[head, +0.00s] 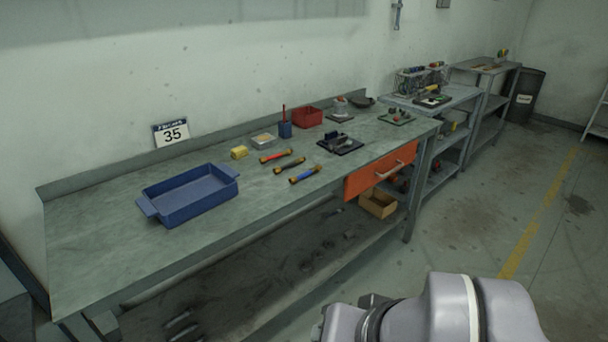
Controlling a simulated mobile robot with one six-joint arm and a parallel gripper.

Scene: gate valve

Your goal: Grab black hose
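The black hose (289,165) is a short dark piece with yellowish ends. It lies on the workbench (100,255) between a similar red piece (276,156) and a similar blue piece (305,174), apart from both. My arm shows at the bottom right, well in front of the bench and far from the hose. A dark part at its left end may belong to my gripper (368,302). Its fingers cannot be made out, and nothing held is visible.
A blue tray (190,196) sits to the left on the bench. A yellow block (239,152), a blue holder (285,129), a red bin (307,117) and a black device (334,143) stand around the hoses. An orange drawer (366,176) juts out at the bench's front right. The floor to the right is clear.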

